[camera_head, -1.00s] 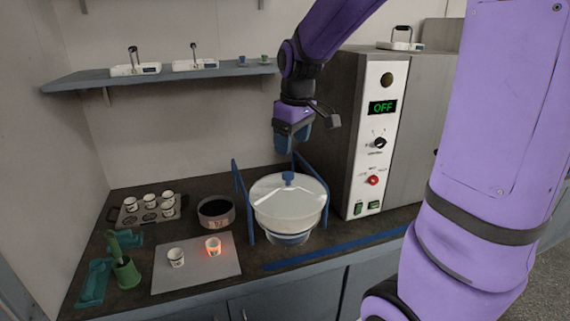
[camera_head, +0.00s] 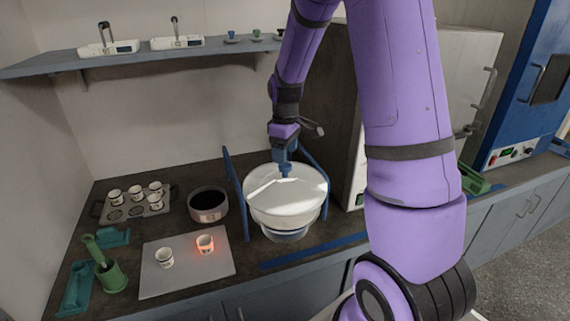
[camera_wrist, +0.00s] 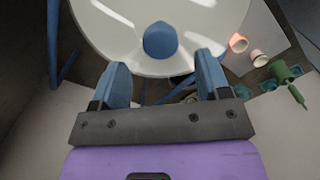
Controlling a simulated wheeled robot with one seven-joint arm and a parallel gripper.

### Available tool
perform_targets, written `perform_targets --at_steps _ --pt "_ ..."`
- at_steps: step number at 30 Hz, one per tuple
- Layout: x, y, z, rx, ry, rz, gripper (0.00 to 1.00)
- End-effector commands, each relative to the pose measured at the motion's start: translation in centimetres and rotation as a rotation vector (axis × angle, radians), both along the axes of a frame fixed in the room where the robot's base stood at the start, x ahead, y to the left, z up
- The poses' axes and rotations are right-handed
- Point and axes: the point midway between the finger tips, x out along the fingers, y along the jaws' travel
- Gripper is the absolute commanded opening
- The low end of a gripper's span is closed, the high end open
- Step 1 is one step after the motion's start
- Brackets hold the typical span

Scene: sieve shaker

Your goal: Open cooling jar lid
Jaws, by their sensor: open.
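The cooling jar (camera_head: 287,217) is a wide, pale vessel standing between blue side posts on the counter. Its light, glossy lid (camera_head: 262,190) has a blue knob (camera_head: 285,170) on top and is in place. The lid (camera_wrist: 110,30) also fills the top of the wrist view, with the knob (camera_wrist: 161,41) just beyond my fingertips and between their lines. My gripper (camera_head: 284,155) is right above the knob, pointing down. In the wrist view my gripper's blue fingers (camera_wrist: 161,68) are wide apart with nothing between them. Whether a finger touches the lid, I cannot tell.
Blue posts (camera_head: 233,180) flank the jar. Left of it are a dark pot (camera_head: 208,205), a grey plate (camera_head: 165,284) with a white cup (camera_head: 164,258) and a glowing cup (camera_head: 205,244), and a green mortar (camera_head: 112,277). A tall cabinet (camera_head: 335,110) stands to the right. A shelf (camera_head: 130,59) hangs above.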

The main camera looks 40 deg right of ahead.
Motion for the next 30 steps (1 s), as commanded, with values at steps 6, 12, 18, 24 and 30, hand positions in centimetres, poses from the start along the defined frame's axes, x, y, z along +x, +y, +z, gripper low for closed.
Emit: perform_targets --at_steps 6,12,18,24,30 --pt "0.0 0.0 -3.3 0.000 0.004 0.000 0.69" --pt "0.0 0.0 -4.5 0.000 0.001 -0.001 0.69" --pt "0.0 0.0 -4.7 -0.001 0.000 -0.001 0.69" --pt "0.0 0.0 -4.7 -0.001 0.000 -0.001 0.47" --pt "0.0 0.0 -4.7 -0.001 0.000 -0.001 0.01"
